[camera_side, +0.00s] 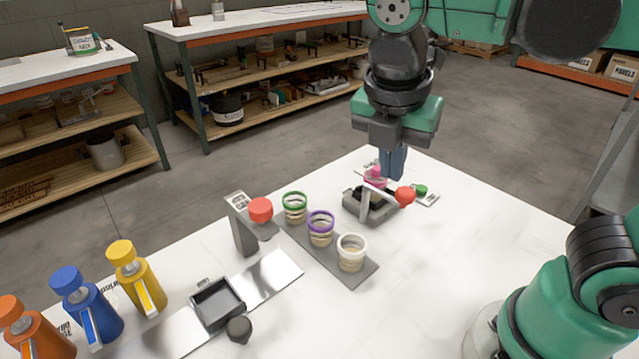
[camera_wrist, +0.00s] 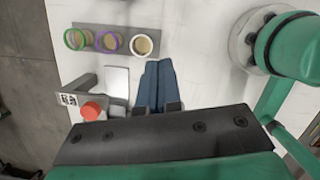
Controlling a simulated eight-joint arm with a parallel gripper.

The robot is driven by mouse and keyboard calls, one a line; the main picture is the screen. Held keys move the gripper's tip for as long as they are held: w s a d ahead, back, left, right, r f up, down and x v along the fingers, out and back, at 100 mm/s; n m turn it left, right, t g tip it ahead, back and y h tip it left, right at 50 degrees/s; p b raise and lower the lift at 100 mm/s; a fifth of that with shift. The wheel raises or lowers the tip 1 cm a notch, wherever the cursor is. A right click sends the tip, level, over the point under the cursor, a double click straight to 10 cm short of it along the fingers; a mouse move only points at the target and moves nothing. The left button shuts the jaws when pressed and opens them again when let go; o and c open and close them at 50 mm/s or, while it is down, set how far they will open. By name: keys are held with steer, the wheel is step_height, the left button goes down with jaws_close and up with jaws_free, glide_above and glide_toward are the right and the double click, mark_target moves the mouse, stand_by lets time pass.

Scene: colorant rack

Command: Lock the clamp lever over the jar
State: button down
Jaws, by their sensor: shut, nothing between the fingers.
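The clamp (camera_side: 352,207) is a dark, grey-rimmed base at the back of the table in the side view. A jar with a pink top (camera_side: 374,176) appears at it, partly hidden.
A grey rack (camera_side: 325,263) holds green-, purple- and white-ringed jars. A grey stand (camera_side: 243,232) with another red knob (camera_side: 260,209) is left of it. Several coloured bottles (camera_side: 142,280) and a dark tray (camera_side: 217,303) stand near the front. A green button (camera_side: 421,190) is beside the clamp.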

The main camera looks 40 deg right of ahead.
steer(key=shift+f, duration=0.1)
steer(key=w+d+f, duration=0.1)
steer(key=d+f, duration=0.5)
steer(key=f, duration=0.3)
steer(key=shift+w+f, duration=0.3)
steer(key=shift+w, duration=0.1)
